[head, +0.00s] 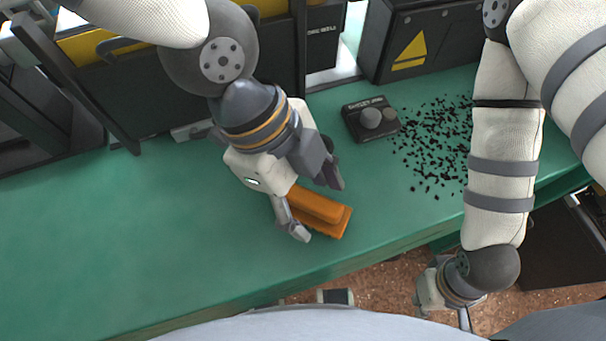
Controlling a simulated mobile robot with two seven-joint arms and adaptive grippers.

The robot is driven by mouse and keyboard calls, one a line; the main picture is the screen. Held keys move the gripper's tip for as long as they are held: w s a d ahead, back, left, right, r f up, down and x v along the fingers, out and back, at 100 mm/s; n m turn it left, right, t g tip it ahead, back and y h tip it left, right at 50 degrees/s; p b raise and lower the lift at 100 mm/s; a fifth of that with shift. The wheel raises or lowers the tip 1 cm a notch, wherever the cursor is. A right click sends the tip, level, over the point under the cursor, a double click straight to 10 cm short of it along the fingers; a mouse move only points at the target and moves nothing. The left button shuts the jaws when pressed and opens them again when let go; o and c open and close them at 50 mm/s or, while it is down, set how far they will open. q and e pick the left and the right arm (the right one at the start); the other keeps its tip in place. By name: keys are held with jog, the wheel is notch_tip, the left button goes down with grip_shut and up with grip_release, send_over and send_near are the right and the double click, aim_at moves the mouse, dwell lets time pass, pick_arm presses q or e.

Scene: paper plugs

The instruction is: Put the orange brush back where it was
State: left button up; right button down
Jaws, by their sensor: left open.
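The orange brush (325,210) lies on the green bench top (160,240), near its front edge. My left gripper (318,208) is open right over the brush, one finger on its near side and one on its far side. The gripper hides the brush's left end, and I cannot tell whether the fingers touch it. My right gripper (464,318) hangs low past the bench's front edge at the bottom right. Its fingers are mostly cut off or hidden.
Dark machines stand along the back, one with a yellow warning triangle (411,52). The bench's left part is clear.

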pick_arm(q)
jog(key=v, duration=1.1)
jog(key=shift+r+p, duration=0.2)
jog(key=shift+p, duration=0.15)
